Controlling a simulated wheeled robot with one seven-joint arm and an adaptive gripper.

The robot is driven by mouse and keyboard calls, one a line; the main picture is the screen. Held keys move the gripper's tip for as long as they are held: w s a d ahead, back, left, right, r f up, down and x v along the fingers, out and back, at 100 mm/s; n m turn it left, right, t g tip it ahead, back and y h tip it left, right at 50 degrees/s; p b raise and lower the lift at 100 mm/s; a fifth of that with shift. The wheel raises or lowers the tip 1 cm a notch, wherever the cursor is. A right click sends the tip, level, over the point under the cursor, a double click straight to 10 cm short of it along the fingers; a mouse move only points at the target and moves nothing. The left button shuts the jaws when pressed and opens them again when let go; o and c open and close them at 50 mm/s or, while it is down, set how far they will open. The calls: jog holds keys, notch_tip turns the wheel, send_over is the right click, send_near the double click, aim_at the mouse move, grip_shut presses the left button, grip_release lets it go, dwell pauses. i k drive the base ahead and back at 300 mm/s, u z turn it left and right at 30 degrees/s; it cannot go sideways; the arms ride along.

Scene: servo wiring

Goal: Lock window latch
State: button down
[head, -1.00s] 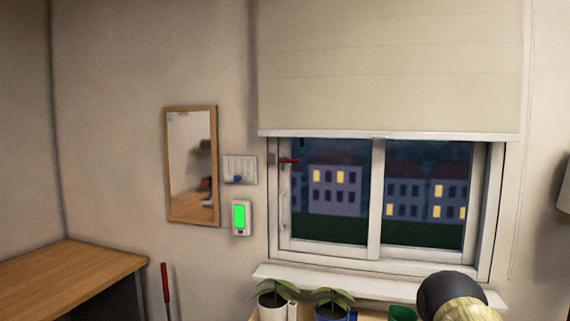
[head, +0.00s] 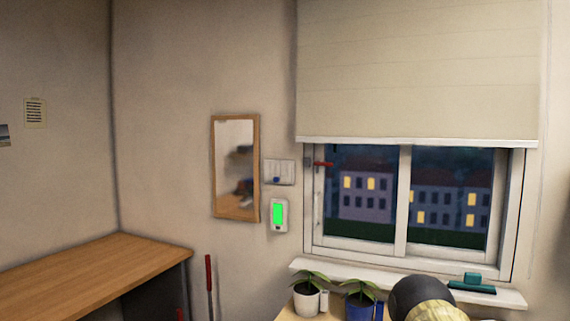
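The window (head: 404,205) is in the right half of the head view, with white frames and two panes. The red window latch (head: 323,164) is at the upper left of its left sash, with its handle lying about horizontal and pointing right. Part of my own arm shows at the bottom right, below the window and apart from the latch. My gripper is not in view.
A roller blind (head: 417,70) covers the window's upper part. Two potted plants (head: 308,297) stand below the sill (head: 345,273), with a green squeegee-like thing (head: 472,284) at its right. A mirror (head: 235,168), a wall switch (head: 279,172), a green-screen panel (head: 279,215) and a wooden desk (head: 90,275) are to the left.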

aim_at(317, 163)
jog(key=u, duration=0.4)
jog(key=k, duration=0.9)
jog(key=u, duration=0.9)
jog(key=i, duration=1.35)
jog(key=z, duration=0.9)
jog(key=i, duration=0.6)
jog(key=z, duration=0.6)
